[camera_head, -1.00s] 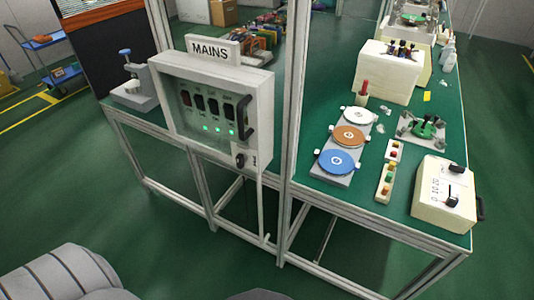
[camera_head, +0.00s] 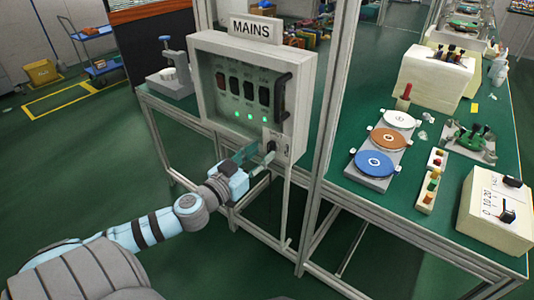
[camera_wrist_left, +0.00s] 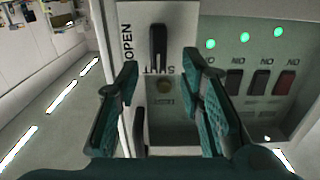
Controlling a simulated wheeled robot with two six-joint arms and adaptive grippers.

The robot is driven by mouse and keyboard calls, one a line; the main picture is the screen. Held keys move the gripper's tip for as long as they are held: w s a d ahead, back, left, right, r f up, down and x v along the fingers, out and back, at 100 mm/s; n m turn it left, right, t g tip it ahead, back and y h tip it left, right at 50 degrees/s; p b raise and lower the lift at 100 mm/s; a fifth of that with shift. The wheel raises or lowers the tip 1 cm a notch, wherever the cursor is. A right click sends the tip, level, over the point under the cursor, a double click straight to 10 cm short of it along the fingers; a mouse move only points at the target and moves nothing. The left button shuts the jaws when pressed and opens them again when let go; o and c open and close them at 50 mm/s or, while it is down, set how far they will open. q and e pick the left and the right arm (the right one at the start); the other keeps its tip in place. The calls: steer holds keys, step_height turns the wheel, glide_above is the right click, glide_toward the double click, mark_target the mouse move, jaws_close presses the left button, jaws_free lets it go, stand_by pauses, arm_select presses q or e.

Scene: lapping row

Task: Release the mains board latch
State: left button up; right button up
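The mains board (camera_head: 205,85), a pale box under a MAINS sign (camera_head: 256,27), has a clear front with switches and green lights. Its black latch (camera_head: 270,146) is low on the right side of the front; in the left wrist view the latch (camera_wrist_left: 158,45) stands upright in the picture, near the OPEN and SHUT lettering. My left gripper (camera_head: 261,158) is at the board's lower right corner, by the latch. In the left wrist view its fingers (camera_wrist_left: 160,67) are apart with nothing held, and the latch lies just beyond the tips. My right gripper is not in view.
A black door handle (camera_head: 282,98) is above the latch. A frame post (camera_head: 335,100) rises right of the board. The green bench (camera_head: 400,215) holds discs, a button strip (camera_head: 430,182) and a cream box (camera_head: 490,220).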

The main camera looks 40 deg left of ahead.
mark_target(269, 146)
arm_select(q)
steer(key=shift+w+r+p, duration=0.15)
steer(key=shift+w+p, duration=0.05)
steer(key=shift+w, duration=0.7)
steer(key=shift+w+r+p, duration=0.1)
steer(key=shift+w+p, duration=0.1)
steer(key=shift+w, duration=0.7)
steer(key=shift+c, duration=0.4)
